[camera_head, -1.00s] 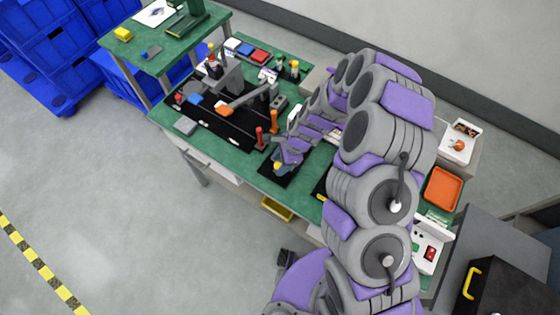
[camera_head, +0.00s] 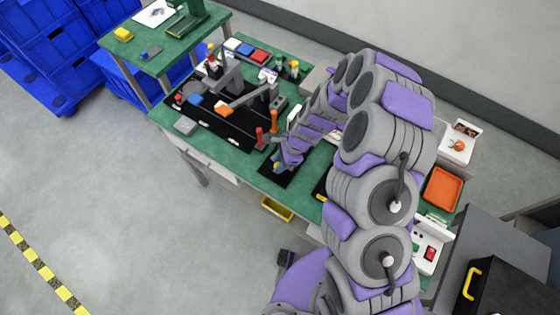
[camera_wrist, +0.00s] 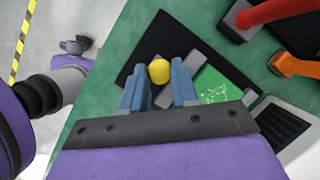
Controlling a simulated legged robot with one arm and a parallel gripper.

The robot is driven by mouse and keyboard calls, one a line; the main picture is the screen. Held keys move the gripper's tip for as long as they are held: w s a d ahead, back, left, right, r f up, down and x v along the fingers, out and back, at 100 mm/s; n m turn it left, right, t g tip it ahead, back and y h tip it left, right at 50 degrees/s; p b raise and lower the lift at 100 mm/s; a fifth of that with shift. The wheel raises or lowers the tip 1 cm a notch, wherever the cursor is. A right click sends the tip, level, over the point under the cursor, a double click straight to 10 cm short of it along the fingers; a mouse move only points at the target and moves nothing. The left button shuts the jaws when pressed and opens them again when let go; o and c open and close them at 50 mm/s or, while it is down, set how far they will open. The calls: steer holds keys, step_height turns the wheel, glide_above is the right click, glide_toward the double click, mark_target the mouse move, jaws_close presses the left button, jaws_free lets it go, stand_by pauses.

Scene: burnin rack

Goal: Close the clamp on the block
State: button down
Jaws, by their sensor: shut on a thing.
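My gripper (camera_wrist: 159,86) has its two blue-grey fingers on either side of a yellow knob (camera_wrist: 159,70), shut on it. The knob seems to be the handle end of the clamp; it also shows small at the fingertips in the head view (camera_head: 277,166). A grey piece (camera_wrist: 165,97) shows below the knob between the fingers; I cannot tell whether it is the block or part of the clamp. A green circuit board (camera_wrist: 214,86) lies just right of the fingers. The rest of the clamp is hidden by my gripper.
A black mat (camera_wrist: 146,46) lies under the knob on the green bench. A red handle (camera_head: 260,138) and an orange handle (camera_head: 274,122) stand close by. A yellow bin (camera_head: 276,208) hangs at the bench front. An orange tray (camera_head: 443,190) is at the right.

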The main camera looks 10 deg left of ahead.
steer(key=shift+w+d+p, duration=0.2)
steer(key=shift+w+p, duration=0.1)
steer(key=shift+w, duration=0.45)
steer(key=c, duration=0.8)
jaws_free()
steer(key=shift+w+d, duration=0.1)
steer(key=shift+c, duration=0.2)
steer(key=p+v, duration=0.2)
steer(key=v, duration=1.5)
steer(key=shift+r, duration=0.15)
